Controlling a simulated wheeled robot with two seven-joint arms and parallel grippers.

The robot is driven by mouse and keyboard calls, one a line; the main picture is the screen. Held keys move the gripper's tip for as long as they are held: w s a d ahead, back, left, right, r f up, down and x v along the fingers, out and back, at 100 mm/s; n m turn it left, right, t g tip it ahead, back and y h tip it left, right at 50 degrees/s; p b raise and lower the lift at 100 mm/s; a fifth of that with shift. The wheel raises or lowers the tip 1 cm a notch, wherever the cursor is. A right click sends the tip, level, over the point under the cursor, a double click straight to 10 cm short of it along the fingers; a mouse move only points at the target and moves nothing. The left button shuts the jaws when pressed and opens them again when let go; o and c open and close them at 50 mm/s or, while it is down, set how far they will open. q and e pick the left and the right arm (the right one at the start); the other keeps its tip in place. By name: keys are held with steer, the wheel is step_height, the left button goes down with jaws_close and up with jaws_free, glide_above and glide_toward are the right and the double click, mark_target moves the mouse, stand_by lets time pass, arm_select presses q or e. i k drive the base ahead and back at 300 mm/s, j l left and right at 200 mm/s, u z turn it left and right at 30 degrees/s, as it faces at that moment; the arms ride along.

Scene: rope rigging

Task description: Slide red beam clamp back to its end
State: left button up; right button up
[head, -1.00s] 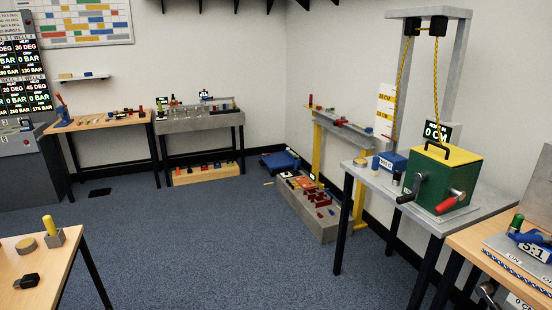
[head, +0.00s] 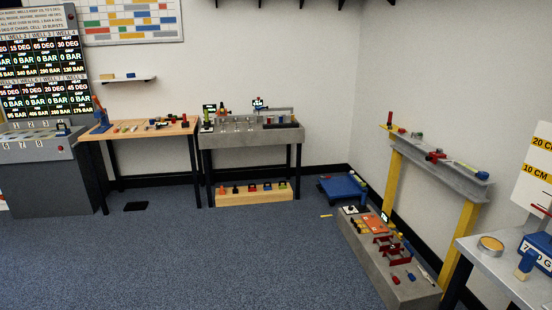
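A grey beam (head: 462,179) rests on yellow posts (head: 391,182) at the right, near the back wall corner. A red clamp-like piece (head: 436,156) sits on top of the beam, around its middle. Its details are too small to tell, and I cannot tell how it grips the beam. A small upright red piece (head: 389,118) stands at the beam's far left end. A blue piece (head: 481,174) lies towards the near right end. Neither of my grippers is in view.
A low grey block with red brackets (head: 412,292) stands on the floor before the beam. A grey table (head: 508,281) is at the lower right. A blue platform (head: 342,190) is near the corner. Workbenches line the back wall.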

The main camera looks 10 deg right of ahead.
mark_target(433, 157)
steer(key=i+z, duration=0.2)
steer(key=i, duration=0.25)
steer(key=i+j+z, duration=0.15)
steer(key=i, duration=0.3)
steer(key=i+j+z, duration=0.2)
steer(key=i, duration=0.25)
steer(key=i+j+z, duration=0.15)
steer(key=i, duration=0.3)
